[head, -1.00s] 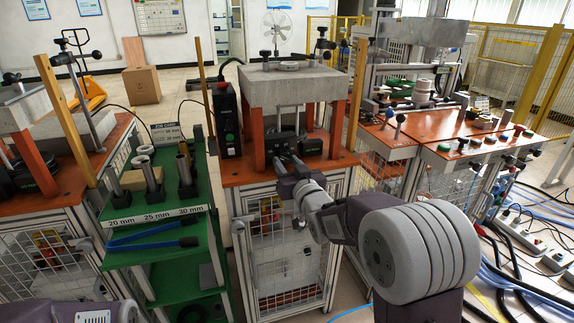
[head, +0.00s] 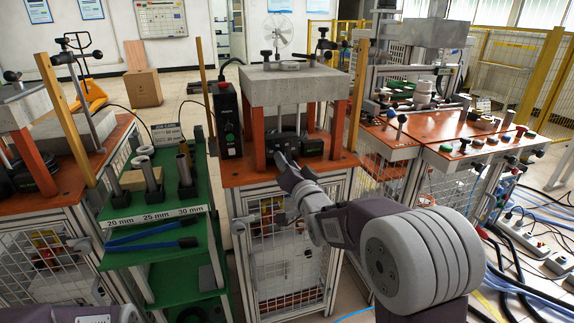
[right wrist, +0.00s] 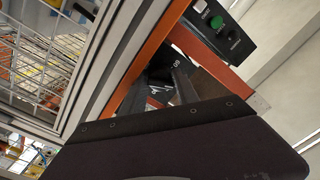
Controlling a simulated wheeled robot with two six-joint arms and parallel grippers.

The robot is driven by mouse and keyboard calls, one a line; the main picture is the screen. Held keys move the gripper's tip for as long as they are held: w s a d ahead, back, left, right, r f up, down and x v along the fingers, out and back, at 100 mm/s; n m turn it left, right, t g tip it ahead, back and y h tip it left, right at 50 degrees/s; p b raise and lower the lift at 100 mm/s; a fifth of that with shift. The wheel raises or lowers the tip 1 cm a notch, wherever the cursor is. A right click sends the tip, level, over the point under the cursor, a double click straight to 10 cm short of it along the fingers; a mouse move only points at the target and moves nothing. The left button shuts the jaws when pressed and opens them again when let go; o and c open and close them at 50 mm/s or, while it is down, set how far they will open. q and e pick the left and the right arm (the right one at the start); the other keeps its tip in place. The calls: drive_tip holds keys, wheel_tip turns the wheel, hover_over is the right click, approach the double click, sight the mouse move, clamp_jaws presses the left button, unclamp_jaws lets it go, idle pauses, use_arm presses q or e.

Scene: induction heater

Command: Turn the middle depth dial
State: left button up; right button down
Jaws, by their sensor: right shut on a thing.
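The middle depth dial sits on a dark unit (head: 285,141) under the grey block of the middle station; my gripper partly hides it. My right gripper (head: 281,157) reaches in from the front, between the orange posts, with its tips at that unit. In the right wrist view, a black face with white markings (right wrist: 158,91) shows between the dark fingers (right wrist: 172,88). The fingers are shut on the dial, though the contact itself is mostly hidden. Only part of my left arm shows at the bottom left of the head view; its gripper is out of sight.
The grey block (head: 292,85) lies overhead on orange posts (head: 338,128). The green rack (head: 152,205) with metal tubes stands left; a panel with buttons (head: 480,143) stands right.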

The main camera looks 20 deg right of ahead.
drive_tip(key=shift+f, duration=0.1)
idle(0.4)
drive_tip(key=c, duration=1)
unclamp_jaws()
drive_tip(key=shift+o, duration=0.2)
